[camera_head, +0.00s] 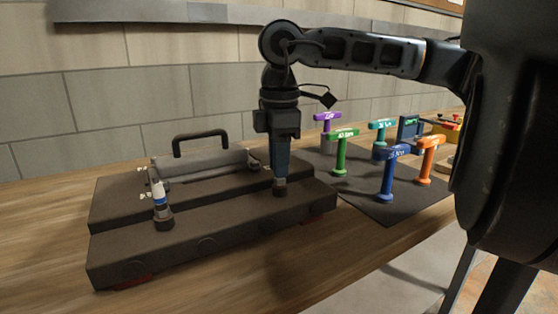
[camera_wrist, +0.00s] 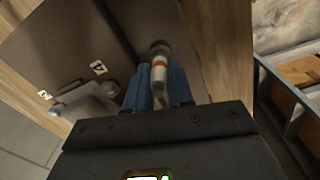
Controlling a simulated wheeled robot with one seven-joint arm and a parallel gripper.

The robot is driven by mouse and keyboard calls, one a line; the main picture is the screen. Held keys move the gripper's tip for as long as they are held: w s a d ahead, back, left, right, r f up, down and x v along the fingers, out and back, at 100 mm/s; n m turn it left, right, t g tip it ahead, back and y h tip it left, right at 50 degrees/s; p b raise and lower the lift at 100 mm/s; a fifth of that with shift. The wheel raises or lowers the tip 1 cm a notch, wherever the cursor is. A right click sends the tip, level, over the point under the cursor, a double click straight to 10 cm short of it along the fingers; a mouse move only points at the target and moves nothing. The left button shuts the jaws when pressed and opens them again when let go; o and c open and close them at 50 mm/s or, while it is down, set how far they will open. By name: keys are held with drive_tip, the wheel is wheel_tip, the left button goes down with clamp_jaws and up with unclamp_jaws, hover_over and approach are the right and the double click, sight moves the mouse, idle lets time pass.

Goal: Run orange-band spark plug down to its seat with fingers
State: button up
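The orange-band spark plug (camera_wrist: 160,72) is white with an orange ring. In the wrist view it stands between the blue fingers of my gripper (camera_wrist: 161,88), which appear closed against its sides. Its far end meets a dark round collar (camera_wrist: 159,47) on the engine block; how deep it sits cannot be told. In the head view my gripper (camera_head: 280,178) points straight down over the right collar (camera_head: 280,188) of the dark engine block (camera_head: 210,238), and its fingers hide the plug. A white plug with a blue band (camera_head: 159,192) stands in the left collar.
A grey cylinder with a black handle (camera_head: 200,138) lies along the block's back. Purple, green (camera_head: 341,150), teal, blue (camera_head: 388,172) and orange (camera_head: 427,158) T-handle tools stand on a dark mat (camera_head: 365,200) to the right.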

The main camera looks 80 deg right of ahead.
drive_tip(key=o, duration=0.4)
drive_tip(key=shift+o, duration=0.2)
